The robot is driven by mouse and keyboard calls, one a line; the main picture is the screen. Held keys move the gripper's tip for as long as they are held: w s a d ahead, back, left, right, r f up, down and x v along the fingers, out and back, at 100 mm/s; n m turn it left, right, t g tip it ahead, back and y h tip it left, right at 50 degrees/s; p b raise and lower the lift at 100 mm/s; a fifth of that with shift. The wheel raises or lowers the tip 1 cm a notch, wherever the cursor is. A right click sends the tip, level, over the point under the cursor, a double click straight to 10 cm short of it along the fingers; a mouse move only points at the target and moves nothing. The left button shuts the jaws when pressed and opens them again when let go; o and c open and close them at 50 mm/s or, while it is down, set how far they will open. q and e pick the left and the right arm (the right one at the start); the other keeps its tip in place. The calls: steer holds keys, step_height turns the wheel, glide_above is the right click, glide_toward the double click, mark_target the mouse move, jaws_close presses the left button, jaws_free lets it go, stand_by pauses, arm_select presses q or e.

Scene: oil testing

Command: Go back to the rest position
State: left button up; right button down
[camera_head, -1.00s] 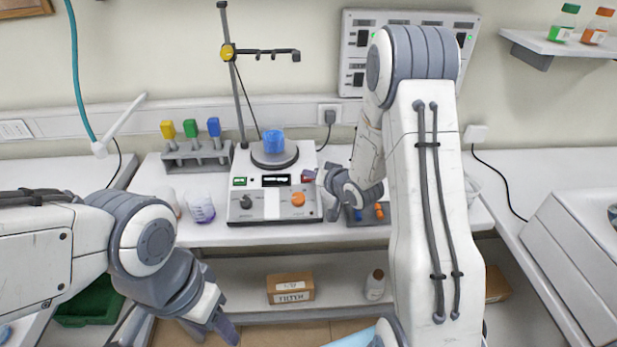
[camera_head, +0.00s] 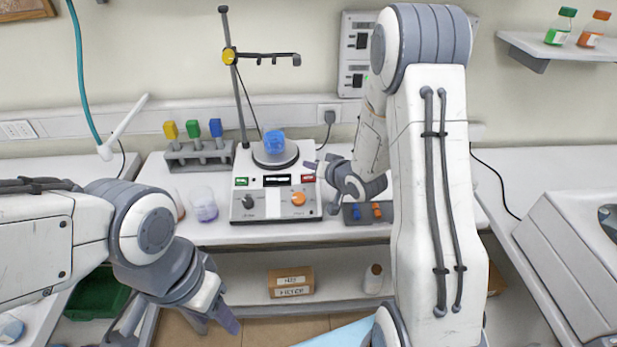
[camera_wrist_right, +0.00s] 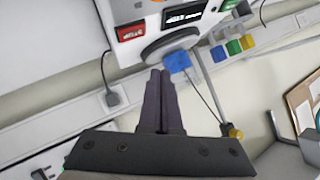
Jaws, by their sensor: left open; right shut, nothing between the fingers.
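My left gripper (camera_head: 214,322) hangs low at the left, in front of the bench edge. Its fingers point down and it is open and empty. My right gripper (camera_head: 312,166) is just right of the hotplate stirrer (camera_head: 275,212), partly hidden by its own wrist. In the right wrist view its two fingers (camera_wrist_right: 160,85) lie together with nothing between them. The beaker with blue liquid (camera_head: 274,142) sits on the stirrer's round plate, apart from my right gripper. It also shows as a blue patch in the right wrist view (camera_wrist_right: 177,61), beyond the fingertips.
A rack (camera_head: 200,156) with yellow, green and blue pieces and a glass beaker (camera_head: 203,208) stand left of the stirrer. A stand (camera_head: 238,90) rises behind it. A small holder (camera_head: 366,213) with blue and orange pieces is by my right wrist. A box (camera_head: 291,282) sits on the lower shelf.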

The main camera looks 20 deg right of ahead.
stand_by(0.3)
steer(key=s+a+r+n+g, duration=0.2)
steer(key=s+a+n+g, duration=0.1)
steer(key=s+a, duration=0.25)
steer(key=s+a+r+n+g, duration=0.2)
steer(key=s+a, duration=0.3)
steer(key=a, duration=0.2)
steer(key=s+a+r+n+g, duration=0.1)
steer(key=s+n+g, duration=0.1)
steer(key=s, duration=0.6)
steer(key=s+a+r+n+g+h, duration=0.1)
steer(key=s+a+n+g, duration=0.1)
steer(key=s, duration=0.6)
steer(key=s+a+r+n+g, duration=0.1)
steer(key=s+a+n+g, duration=0.1)
steer(key=s, duration=0.6)
steer(key=shift+s+a+r+g+h, duration=0.2)
steer(key=shift+r+g+h, duration=0.15)
steer(key=shift+g, duration=0.35)
